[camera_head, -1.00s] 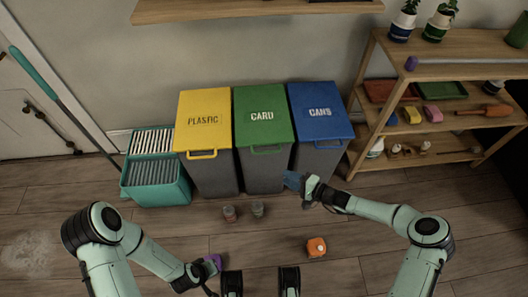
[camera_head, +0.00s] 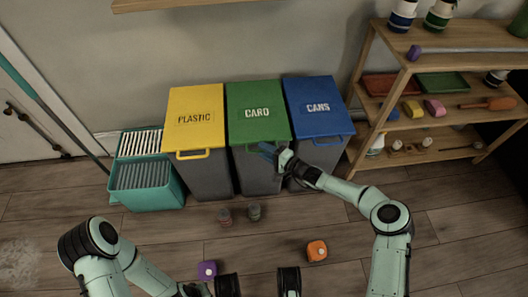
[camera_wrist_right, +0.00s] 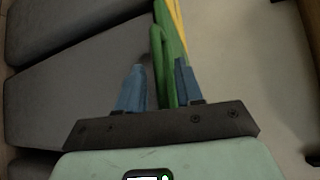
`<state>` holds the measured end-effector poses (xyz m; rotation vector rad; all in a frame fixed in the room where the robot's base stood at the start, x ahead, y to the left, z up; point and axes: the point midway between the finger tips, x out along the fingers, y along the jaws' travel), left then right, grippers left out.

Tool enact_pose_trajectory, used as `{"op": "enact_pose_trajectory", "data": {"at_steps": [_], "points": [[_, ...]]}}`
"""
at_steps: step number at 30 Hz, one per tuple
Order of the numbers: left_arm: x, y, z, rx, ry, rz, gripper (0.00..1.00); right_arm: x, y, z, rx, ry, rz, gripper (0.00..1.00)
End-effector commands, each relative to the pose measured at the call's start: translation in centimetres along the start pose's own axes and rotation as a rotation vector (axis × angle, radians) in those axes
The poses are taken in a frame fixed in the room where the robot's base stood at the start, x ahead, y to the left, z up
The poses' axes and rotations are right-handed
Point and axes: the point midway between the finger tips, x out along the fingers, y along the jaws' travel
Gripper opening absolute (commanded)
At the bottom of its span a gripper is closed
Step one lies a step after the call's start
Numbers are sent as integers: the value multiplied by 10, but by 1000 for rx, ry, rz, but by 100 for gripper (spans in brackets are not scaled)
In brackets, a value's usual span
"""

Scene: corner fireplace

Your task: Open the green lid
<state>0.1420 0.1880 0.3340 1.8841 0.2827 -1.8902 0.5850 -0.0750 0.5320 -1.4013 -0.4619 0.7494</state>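The green lid (camera_head: 258,106), marked CARD, lies shut on the middle grey bin, with a green handle (camera_head: 247,148) at its front edge. My right gripper (camera_head: 268,151) is at the right part of this handle. In the right wrist view its two blue fingers (camera_wrist_right: 160,85) stand apart, with the green handle (camera_wrist_right: 158,50) running between them. A gap shows beside the handle, so the fingers are not closed on it. My left gripper (camera_head: 196,288) is low at the bottom edge, partly cut off, and its fingers cannot be made out.
A yellow PLASTIC lid (camera_head: 196,105) and a blue CANS lid (camera_head: 317,100) flank it. A teal crate (camera_head: 146,185) stands left, a wooden shelf (camera_head: 450,130) right.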

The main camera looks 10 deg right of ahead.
Motion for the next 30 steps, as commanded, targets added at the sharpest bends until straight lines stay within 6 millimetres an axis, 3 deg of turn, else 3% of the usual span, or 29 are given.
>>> {"op": "enact_pose_trajectory", "data": {"at_steps": [11, 15, 23, 30], "points": [[3, -4, 6, -6, -20, -9, 0, 7, -1, 0, 0, 0, 1, 36], [3, -4, 6, -6, -19, -8, 0, 7, -1, 0, -1, 0, 1, 0], [2, -3, 4, -4, -14, -6, 0, 6, -4, 0, 3, 0, 4, 0], [-13, 12, -12, 14, 47, 22, 0, 3, -33, 4, 41, 0, 49, 0]]}}
